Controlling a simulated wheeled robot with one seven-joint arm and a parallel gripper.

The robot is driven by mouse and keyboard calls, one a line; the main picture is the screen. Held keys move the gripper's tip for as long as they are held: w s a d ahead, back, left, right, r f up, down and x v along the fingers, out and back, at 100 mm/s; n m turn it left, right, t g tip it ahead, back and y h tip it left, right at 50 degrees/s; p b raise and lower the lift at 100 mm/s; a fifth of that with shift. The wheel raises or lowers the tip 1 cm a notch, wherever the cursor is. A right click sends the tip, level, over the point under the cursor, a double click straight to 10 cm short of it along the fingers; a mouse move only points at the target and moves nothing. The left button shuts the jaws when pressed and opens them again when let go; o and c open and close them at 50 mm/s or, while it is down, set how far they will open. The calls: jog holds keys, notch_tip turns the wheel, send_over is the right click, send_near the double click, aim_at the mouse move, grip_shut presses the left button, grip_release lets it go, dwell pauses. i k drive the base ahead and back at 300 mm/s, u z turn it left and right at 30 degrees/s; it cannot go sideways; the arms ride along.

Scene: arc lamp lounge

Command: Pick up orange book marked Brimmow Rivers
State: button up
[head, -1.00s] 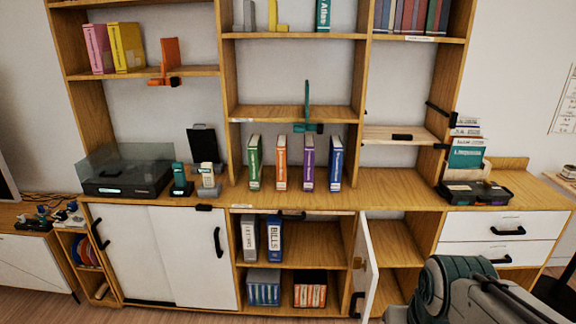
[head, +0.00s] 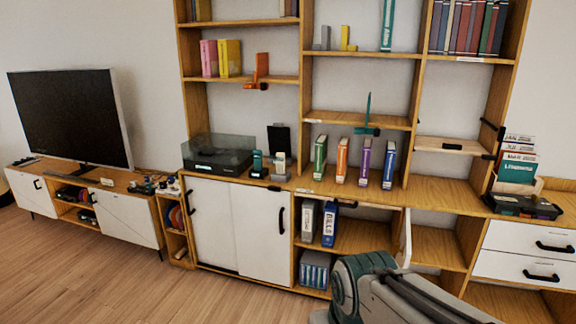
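An orange book (head: 342,161) stands upright on the cabinet top in the middle bay of the shelf unit. Its spine print is too small to read. A green book (head: 320,156) stands to its left, and a purple book (head: 365,161) and a blue book (head: 389,165) stand to its right, with small gaps between them. Part of my arm shows at the lower right, well in front of the cabinet. My gripper is not in view.
An open cabinet door (head: 405,239) sticks out below the books. A turntable (head: 218,158) and phones stand left on the cabinet top. A television (head: 70,117) is at the far left. Bare wooden floor (head: 130,285) lies at the front left.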

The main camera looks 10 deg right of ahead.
aim_at(343, 145)
jog(key=u, duration=0.6)
jog(key=i, duration=2.05)
jog(key=z, duration=1.2)
jog(key=i, duration=0.8)
jog(key=z, duration=0.9)
